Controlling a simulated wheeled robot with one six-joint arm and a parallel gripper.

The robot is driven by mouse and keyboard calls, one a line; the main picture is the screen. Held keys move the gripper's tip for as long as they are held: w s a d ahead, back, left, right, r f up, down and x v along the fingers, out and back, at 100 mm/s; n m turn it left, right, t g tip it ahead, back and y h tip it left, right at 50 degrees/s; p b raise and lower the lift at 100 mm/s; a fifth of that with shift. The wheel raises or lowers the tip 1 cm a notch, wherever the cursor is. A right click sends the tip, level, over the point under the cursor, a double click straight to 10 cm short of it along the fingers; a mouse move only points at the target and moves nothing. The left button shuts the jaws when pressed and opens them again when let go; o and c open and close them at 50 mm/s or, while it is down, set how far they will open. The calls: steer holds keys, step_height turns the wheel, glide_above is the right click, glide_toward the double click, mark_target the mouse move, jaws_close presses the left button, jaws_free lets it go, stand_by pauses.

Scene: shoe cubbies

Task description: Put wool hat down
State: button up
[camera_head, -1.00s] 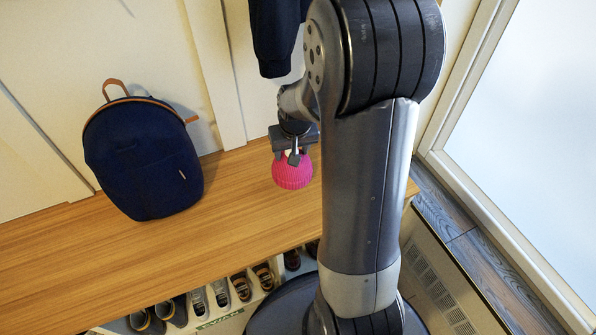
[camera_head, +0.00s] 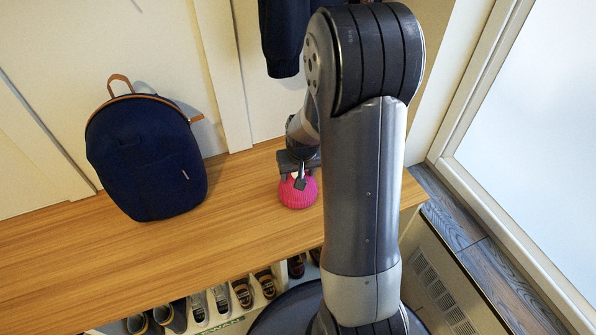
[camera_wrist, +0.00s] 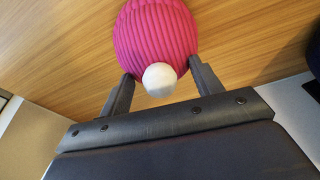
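The wool hat (camera_head: 298,193) is bright pink and ribbed, with a white pompom (camera_wrist: 159,80) on top. It is at the wooden bench (camera_head: 235,210), right of the backpack; I cannot tell whether it touches the surface. My gripper (camera_head: 294,182) is above the hat and points down at it. In the wrist view the pink hat (camera_wrist: 155,35) lies between and beyond my fingertips (camera_wrist: 160,67), one at each side, with the pompom between the fingers. The fingertips appear to press on the hat's sides.
A dark blue backpack (camera_head: 148,160) stands on the bench at the left, against the wall. A dark garment (camera_head: 283,40) hangs behind my arm. Several shoes (camera_head: 220,298) sit in the cubbies below the bench's front edge. The bench is clear between backpack and hat.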

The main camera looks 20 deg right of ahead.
steer(key=o, duration=0.4)
steer(key=shift+c, duration=0.2)
steer(key=p+v, duration=0.4)
steer(key=v, duration=0.8)
steer(key=shift+r, duration=0.2)
